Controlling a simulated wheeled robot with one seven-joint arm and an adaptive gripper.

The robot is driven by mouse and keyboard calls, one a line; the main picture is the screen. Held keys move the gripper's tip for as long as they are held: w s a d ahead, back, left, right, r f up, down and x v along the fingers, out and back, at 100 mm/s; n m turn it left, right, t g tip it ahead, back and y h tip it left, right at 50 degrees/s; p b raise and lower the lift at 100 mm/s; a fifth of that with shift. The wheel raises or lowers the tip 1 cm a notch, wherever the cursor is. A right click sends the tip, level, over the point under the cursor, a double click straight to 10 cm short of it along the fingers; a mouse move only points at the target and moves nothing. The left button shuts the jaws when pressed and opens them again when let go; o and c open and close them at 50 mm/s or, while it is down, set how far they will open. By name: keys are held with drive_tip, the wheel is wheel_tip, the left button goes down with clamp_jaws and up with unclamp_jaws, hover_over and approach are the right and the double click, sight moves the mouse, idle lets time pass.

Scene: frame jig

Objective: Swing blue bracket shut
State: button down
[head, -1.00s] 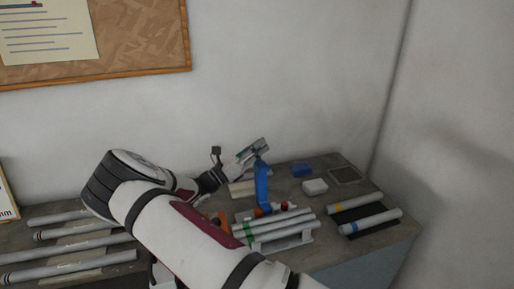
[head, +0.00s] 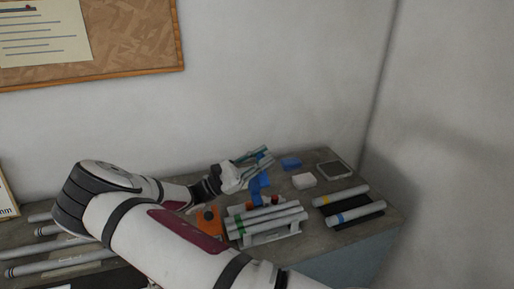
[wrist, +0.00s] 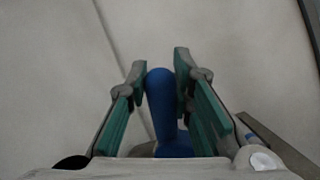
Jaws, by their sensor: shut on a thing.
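The blue bracket (head: 259,187) stands at the back of the frame jig (head: 270,238), partly hidden by my gripper in the head view. My gripper (head: 266,161) is at its upper part. In the wrist view the bracket's rounded blue end (wrist: 161,110) lies between the green-padded fingers of my gripper (wrist: 160,72), which are shut on it. Grey tubes (head: 268,222) with green bands lie side by side in the jig, below and in front of the gripper. Whether the bracket touches the tubes is hidden.
An orange block (head: 208,223) with a dark knob sits left of the jig. A white block (head: 303,181), a blue block (head: 291,163) and a grey tray (head: 335,168) lie right. More tubes (head: 45,262) lie left.

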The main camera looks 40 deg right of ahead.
drive_tip(key=s+a+f+m+g+y, duration=0.2)
drive_tip(key=s+m+g+y, duration=0.3)
drive_tip(key=m, duration=0.8)
drive_tip(key=shift+s+f+m+g+p, duration=0.3)
drive_tip(key=shift+s+m, duration=0.1)
drive_tip(key=shift+s, duration=0.9)
drive_tip(key=shift+a, duration=0.1)
drive_tip(key=c, duration=1.4)
unclamp_jaws()
drive_tip(key=shift+o, duration=0.2)
drive_tip(key=shift+a+f, duration=0.1)
drive_tip(key=w+a, duration=0.8)
drive_tip(key=a, duration=0.2)
drive_tip(key=shift+a, duration=0.2)
drive_tip(key=shift+c, duration=0.6)
